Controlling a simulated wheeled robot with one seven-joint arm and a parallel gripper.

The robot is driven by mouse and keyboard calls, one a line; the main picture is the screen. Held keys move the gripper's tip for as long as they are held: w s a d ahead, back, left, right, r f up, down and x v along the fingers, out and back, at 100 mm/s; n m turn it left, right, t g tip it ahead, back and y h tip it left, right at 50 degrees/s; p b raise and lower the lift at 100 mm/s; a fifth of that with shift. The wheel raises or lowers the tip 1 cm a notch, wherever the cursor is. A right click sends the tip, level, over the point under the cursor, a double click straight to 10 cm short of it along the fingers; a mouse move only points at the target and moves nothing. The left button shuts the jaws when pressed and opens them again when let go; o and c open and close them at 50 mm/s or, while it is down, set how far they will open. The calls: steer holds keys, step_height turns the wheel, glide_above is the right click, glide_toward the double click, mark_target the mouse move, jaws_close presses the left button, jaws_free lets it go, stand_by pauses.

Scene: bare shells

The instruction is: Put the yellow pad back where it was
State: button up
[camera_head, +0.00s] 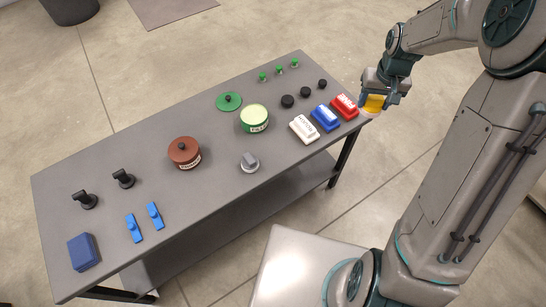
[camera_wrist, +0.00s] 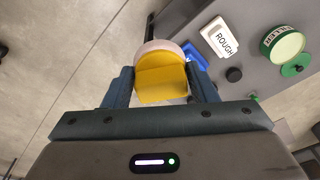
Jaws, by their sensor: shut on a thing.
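The yellow pad (camera_wrist: 162,78) is held between the two fingers of my gripper (camera_wrist: 160,88), seen close in the wrist view. A pale round piece shows at the pad's far side. In the head view the yellow pad (camera_head: 374,103) is in my gripper (camera_head: 381,96) at the table's right end, beside the red labelled block (camera_head: 345,107). I cannot tell whether the pad touches the table edge. Part of the pad is hidden by the fingers.
The grey table (camera_head: 215,208) carries a blue block (camera_head: 325,118), a white block (camera_head: 303,129), a green tin (camera_head: 254,119), a brown pot (camera_head: 184,152), black knobs, green pegs and blue pieces. A dark blue pad (camera_head: 84,252) lies at the left end. Bare tabletop shows between them.

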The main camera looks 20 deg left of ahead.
steer(key=w+a+f+n+y+b, duration=0.15)
steer(key=a+f+n+b, duration=0.55)
steer(key=a+f+b, duration=0.75)
steer(key=shift+g, duration=0.3)
steer(key=s+a+f, duration=0.1)
steer(key=s+a, duration=0.1)
steer(key=a, duration=0.1)
steer(key=s+a+f, duration=0.2)
steer(key=a, duration=0.2)
steer(key=s+a+f+b, duration=0.1)
steer(key=s+a+f, duration=0.1)
steer(key=a, duration=0.1)
steer(key=shift+s+a+f, duration=0.15)
steer(key=shift+a+f, duration=0.1)
steer(key=shift+a, duration=0.05)
steer(key=shift+s+a+f+h, duration=0.1)
steer(key=shift+f+h, duration=0.15)
steer(key=shift+f, duration=0.2)
steer(key=shift+f+b, duration=0.3)
steer(key=shift+f, duration=1.3)
steer(key=shift+f, duration=0.2)
steer(key=o, duration=1.2)
